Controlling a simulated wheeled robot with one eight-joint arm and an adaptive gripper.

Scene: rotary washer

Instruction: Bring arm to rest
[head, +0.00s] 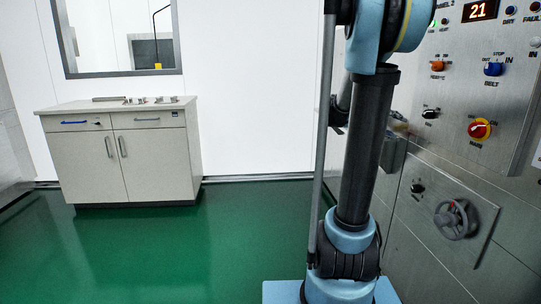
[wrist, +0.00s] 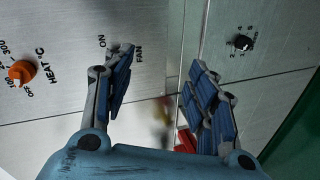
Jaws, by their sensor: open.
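My gripper (wrist: 160,82) is in the wrist view with its two blue-padded fingers spread apart. Nothing is held between them. A steel control panel (wrist: 60,110) lies behind the fingers. My arm (head: 362,150) stands upright, bent at the top, in front of the steel machine in the head view. I cannot make out the gripper fingers there.
The steel machine (head: 440,165) fills the right side, with a red-yellow switch (head: 480,129), a blue knob (head: 493,69) and a handwheel (head: 456,220). A cabinet (head: 125,155) stands by the back wall. The green floor (head: 170,250) left of my arm is clear.

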